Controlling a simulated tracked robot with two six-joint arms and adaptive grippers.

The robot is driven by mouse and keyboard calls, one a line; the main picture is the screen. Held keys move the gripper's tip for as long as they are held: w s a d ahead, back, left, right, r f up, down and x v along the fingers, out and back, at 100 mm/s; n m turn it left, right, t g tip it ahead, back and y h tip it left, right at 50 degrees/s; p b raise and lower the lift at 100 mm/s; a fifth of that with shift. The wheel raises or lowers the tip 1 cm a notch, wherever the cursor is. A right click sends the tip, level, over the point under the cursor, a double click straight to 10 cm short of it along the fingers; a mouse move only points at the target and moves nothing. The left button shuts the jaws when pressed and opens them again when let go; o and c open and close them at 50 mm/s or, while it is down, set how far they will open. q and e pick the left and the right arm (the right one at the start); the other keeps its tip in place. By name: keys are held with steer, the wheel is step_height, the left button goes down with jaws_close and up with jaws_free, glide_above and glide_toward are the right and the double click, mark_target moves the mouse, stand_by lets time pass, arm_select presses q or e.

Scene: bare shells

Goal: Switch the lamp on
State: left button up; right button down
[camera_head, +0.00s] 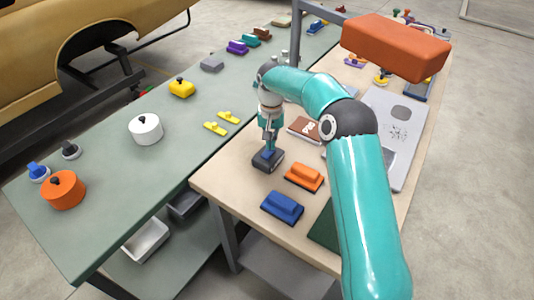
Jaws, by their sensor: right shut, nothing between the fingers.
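An orange-red box-shaped lamp head (395,45) hangs over the wooden-topped table at the upper right, seen from above. A grey post with a bar (296,42) stands behind it and seems to carry it. Its underside is hidden, so I cannot tell whether it is lit. My left gripper is not in view.
An orange block (304,177) and a blue block (283,207) lie close by on the wooden top. A grey panel (412,115) lies behind my arm. A green table (110,190) alongside holds a white pot (145,129), an orange pot (63,190) and several small items.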

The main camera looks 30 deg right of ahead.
steer(key=shift+f+b, duration=0.45)
steer(key=shift+f, duration=0.3)
steer(key=shift+s+r, duration=0.1)
steer(key=shift+r+p, duration=3)
steer(key=shift+r, duration=0.5)
